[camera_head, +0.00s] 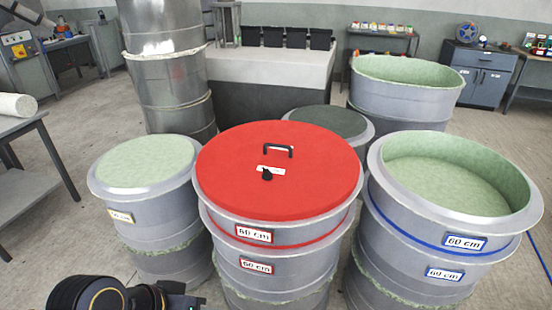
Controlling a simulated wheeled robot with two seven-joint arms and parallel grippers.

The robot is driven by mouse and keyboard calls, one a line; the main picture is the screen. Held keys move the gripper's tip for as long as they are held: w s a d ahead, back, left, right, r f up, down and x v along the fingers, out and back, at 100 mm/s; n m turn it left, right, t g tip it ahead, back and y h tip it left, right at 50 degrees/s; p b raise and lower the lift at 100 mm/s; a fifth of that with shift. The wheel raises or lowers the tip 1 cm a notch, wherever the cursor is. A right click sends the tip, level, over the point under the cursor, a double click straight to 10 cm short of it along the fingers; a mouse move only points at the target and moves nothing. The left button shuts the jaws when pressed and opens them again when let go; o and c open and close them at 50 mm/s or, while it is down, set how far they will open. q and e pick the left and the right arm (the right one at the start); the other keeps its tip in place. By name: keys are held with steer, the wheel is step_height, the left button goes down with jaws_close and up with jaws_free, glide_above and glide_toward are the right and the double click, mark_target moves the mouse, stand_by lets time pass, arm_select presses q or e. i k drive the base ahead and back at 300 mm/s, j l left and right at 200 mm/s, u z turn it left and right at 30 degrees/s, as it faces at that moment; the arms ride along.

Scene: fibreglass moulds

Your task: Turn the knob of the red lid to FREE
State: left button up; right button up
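The red lid (315,185) lies flat on top of a grey mould in the middle of the view. A black bar handle (278,150) stands up from it. A small black knob (267,174) sits in front of the handle, beside a white label plate (277,170). The lettering on the plate is too small to read, so I cannot tell the knob's setting. A black part of my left arm shows at the bottom left, in front of the moulds and apart from the lid. Neither of my grippers shows.
The lidded mould carries red-framed "60 cm" labels (254,234). A green-topped mould (102,196) stands close on its left. An open mould with blue-framed labels (450,213) stands close on its right. A dark-topped mould (361,133) is behind. Space above the lid is clear.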

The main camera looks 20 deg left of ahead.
mark_target(267, 175)
steer(key=i+j+u, duration=0.25)
steer(key=i+j, duration=0.15)
steer(key=j, duration=0.15)
steer(key=i+j+u, duration=0.3)
steer(key=i+j, duration=0.15)
